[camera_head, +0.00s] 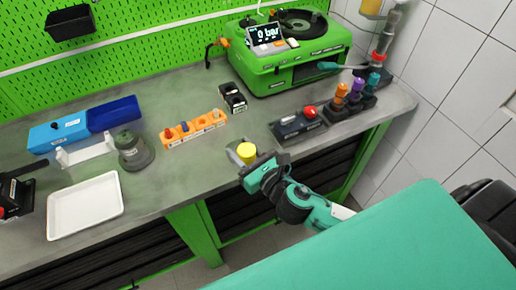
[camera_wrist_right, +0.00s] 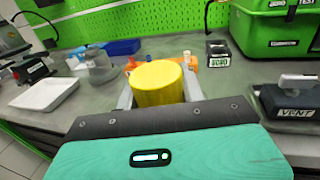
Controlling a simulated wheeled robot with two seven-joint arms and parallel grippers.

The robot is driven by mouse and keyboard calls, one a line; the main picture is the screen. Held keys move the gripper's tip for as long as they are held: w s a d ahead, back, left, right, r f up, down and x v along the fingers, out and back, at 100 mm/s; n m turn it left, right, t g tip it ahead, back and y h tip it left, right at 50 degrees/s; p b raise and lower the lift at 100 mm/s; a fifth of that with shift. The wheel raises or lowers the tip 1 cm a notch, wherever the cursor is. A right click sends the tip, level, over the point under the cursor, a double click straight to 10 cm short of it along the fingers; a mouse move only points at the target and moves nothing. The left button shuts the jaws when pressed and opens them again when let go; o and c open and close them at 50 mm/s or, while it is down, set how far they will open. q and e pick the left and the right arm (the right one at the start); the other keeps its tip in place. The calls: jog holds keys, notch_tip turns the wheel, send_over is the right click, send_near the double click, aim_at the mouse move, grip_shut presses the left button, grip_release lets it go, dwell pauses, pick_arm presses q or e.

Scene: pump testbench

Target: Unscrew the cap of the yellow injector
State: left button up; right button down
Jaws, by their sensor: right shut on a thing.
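My right gripper (camera_head: 244,152) is at the bench's front edge, its fingers closed around a yellow cylinder, the yellow injector (camera_head: 247,153). In the right wrist view the yellow injector (camera_wrist_right: 160,83) fills the space between the pale fingers (camera_wrist_right: 158,90), its smooth round top towards the camera. Its lower part is hidden by the gripper, and I cannot tell where the cap ends and the body begins. My left gripper is not in view.
Orange, purple and teal injectors (camera_head: 355,90) stand in a dark holder at the right. A black VENT unit with a red knob (camera_head: 297,125) is nearby. An orange rack (camera_head: 193,130), grey round pot (camera_head: 133,152), white tray (camera_head: 86,206) and green pump unit (camera_head: 292,60) stand on the bench.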

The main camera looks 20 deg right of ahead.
jog(key=w+a+n+g+y, duration=0.45)
jog(key=a+y, duration=0.25)
jog(key=a, duration=0.3)
jog(key=w+d+r+n+g+y+p, duration=0.15)
jog(key=d+r, duration=0.35)
jog(key=r, duration=0.5)
jog(key=w+d+r+n+g+y+p, duration=0.1)
jog(key=w+d+r+n+p, duration=0.3)
jog(key=r, duration=0.7)
notch_tip(320, 180, down, 20)
jog(key=d+m, duration=0.1)
jog(key=m, duration=0.1)
jog(key=shift+s, duration=0.45)
jog(key=shift+b, duration=0.3)
jog(key=shift+f+b, duration=0.65)
jog(key=shift+b, duration=0.1)
jog(key=c, duration=0.9)
grip_release()
jog(key=shift+o, duration=0.2)
